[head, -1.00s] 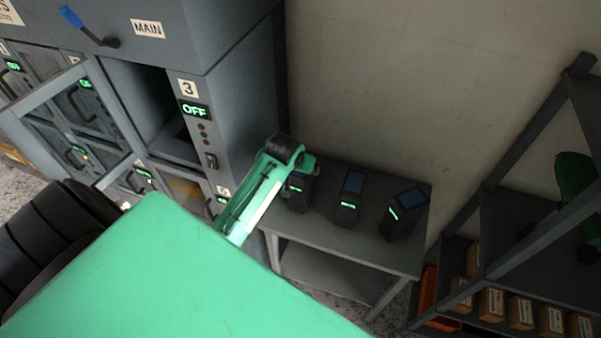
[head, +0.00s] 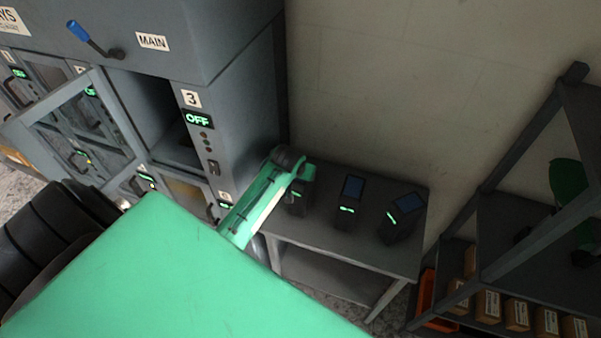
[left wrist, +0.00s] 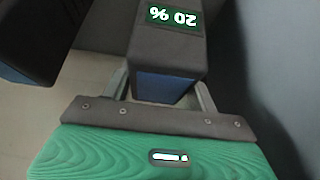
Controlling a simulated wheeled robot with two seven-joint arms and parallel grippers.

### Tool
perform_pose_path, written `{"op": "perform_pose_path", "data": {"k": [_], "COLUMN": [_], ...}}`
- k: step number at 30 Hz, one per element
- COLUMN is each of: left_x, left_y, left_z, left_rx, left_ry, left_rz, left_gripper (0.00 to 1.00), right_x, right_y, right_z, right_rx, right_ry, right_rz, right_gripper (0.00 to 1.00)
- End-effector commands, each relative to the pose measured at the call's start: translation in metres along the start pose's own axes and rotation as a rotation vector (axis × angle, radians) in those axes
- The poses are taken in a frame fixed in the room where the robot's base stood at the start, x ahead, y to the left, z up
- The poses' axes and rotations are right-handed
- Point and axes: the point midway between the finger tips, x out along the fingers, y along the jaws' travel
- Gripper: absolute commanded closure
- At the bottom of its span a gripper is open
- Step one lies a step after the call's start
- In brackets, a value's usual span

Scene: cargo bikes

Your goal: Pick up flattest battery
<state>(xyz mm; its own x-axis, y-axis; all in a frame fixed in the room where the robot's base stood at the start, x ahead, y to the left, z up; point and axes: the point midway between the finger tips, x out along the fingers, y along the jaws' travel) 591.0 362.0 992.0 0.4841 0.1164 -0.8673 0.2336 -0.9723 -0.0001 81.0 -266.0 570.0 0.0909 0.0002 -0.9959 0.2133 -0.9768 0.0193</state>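Three dark batteries with blue tops and green displays stand on a small grey table (head: 330,240) in the head view: a middle one (head: 350,199), a right one (head: 400,226) and a left one (head: 298,203) partly hidden by my green arm. In the left wrist view, one battery (left wrist: 168,52) has a display reading 20 %, upside down. My left gripper (left wrist: 163,90) has its fingers apart on either side of this battery's blue end. Whether they touch it is unclear. Part of another dark battery (left wrist: 42,40) shows at left. My right gripper is not in view.
A grey cabinet (head: 235,100) with a MAIN lever (head: 90,38), OFF displays and an open door (head: 65,115) stands left of the table. A shelf rack (head: 520,150) with several small boxes stands at right. Wall is behind the table.

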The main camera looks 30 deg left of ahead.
Motion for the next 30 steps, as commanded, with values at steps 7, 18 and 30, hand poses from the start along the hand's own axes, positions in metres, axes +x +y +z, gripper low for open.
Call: {"op": "perform_pose_path", "data": {"k": [7,18,30], "left_x": [-0.002,-0.009,-0.081], "left_y": [0.000,0.000,0.000], "left_z": [-0.003,-0.008,-0.049], "left_rx": [-0.001,-0.001,0.000], "left_ry": [0.007,0.009,0.016], "left_rz": [0.001,0.001,0.001], "left_gripper": [1.00,1.00,1.00], "right_x": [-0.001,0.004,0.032], "right_y": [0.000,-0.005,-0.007], "right_z": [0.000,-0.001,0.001], "right_rx": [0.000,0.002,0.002], "right_ry": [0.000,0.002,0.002], "right_rz": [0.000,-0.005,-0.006], "right_gripper": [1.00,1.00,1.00]}}
